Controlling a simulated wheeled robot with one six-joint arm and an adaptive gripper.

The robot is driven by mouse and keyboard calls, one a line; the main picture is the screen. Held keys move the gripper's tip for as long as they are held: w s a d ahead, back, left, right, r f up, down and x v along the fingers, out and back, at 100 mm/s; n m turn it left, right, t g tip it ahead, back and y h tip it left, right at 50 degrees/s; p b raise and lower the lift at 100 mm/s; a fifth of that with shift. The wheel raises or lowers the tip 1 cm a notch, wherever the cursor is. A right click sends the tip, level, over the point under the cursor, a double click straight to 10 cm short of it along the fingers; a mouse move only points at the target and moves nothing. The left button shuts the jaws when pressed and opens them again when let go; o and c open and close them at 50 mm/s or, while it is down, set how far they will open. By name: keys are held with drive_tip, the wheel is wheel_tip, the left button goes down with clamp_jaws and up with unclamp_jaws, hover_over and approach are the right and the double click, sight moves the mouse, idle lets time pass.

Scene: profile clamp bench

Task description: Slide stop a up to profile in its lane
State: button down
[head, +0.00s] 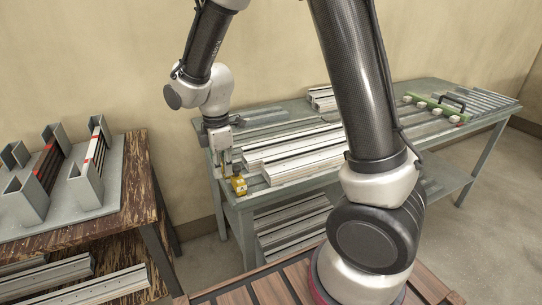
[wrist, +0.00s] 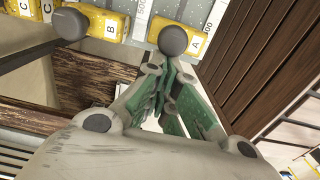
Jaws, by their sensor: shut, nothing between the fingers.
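Stop a (wrist: 182,30), a yellow block lettered A, is at the top of the wrist view, with a dark round knob (wrist: 172,39) in front of it. A yellow block (head: 239,185) also shows at the bench's near left end in the head view; its letter is unreadable there. My gripper (wrist: 165,70) is shut and empty, its green-padded fingers together just below the knob; contact is unclear. In the head view my gripper (head: 225,172) points down beside the yellow block. Long silver profiles (head: 295,152) lie on the bench to the right; which one belongs to this lane is unclear.
Stops B (wrist: 105,25) and C (wrist: 45,10) stand left of stop a in the wrist view. The grey bench (head: 258,203) carries a green bar fixture (head: 436,107) farther right. A wooden table (head: 130,180) with grey brackets stands at left, across a gap.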

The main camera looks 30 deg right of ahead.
drive_tip(key=shift+d, duration=5.2)
drive_tip(key=shift+a, duration=0.15)
drive_tip(key=shift+a, duration=0.6)
drive_tip(key=shift+r, duration=0.15)
wheel_tip(320, 180, up, 7)
